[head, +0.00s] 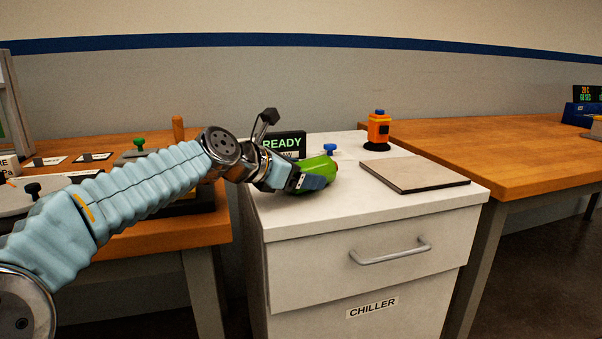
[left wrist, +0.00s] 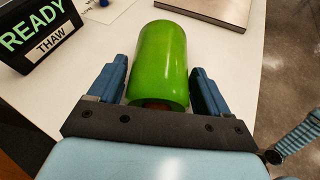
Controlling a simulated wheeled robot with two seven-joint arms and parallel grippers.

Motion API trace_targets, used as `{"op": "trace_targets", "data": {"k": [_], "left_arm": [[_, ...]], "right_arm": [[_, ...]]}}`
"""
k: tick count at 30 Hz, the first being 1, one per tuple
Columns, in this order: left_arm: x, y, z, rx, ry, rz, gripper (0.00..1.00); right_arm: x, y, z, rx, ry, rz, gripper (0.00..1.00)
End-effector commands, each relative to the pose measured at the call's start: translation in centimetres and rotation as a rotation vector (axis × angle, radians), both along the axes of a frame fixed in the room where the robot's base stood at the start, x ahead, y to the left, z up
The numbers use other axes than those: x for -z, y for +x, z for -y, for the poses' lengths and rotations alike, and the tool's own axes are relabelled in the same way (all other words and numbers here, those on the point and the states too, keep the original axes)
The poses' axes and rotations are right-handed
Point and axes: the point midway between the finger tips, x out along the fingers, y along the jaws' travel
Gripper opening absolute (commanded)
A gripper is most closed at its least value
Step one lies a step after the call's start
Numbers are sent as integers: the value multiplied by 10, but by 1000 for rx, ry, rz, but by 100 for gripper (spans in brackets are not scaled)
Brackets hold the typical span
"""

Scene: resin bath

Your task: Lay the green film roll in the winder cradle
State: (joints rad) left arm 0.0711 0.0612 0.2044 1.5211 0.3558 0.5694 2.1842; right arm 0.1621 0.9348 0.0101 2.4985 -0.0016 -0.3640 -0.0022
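The green film roll (head: 318,165) is on the white chiller cabinet (head: 385,211), in front of the READY sign. In the left wrist view the roll (left wrist: 160,60) lies lengthwise between the fingers of my left gripper (left wrist: 160,85). The blue fingers stand on either side of it, with a gap showing at the left finger, so the gripper looks open around the roll. In the head view my left gripper (head: 311,182) covers part of the roll. My right gripper is not in view. I cannot make out the winder cradle.
A READY sign (head: 284,144) stands at the cabinet's back left. A flat board (head: 415,174) and an orange device (head: 378,128) are to the right of the roll. Wooden tables flank the cabinet; the right table (head: 480,150) has wide clear space.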

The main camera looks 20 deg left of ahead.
Motion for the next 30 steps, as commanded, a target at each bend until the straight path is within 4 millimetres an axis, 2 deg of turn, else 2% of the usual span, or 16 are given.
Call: {"op": "trace_targets", "data": {"k": [1,3,14,17,27,30], "left_arm": [[0,0,0,0,0,0,87],[0,0,0,0,0,0,97],[-4,-4,-2,0,0,2,97],[-10,-16,-9,-2,0,3,97],[-39,-77,-44,-2,1,2,97],[-44,-88,-50,-1,0,1,97]], "right_arm": [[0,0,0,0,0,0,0],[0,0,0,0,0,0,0],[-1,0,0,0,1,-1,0],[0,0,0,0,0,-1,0],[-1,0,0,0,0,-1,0],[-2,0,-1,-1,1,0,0]]}}
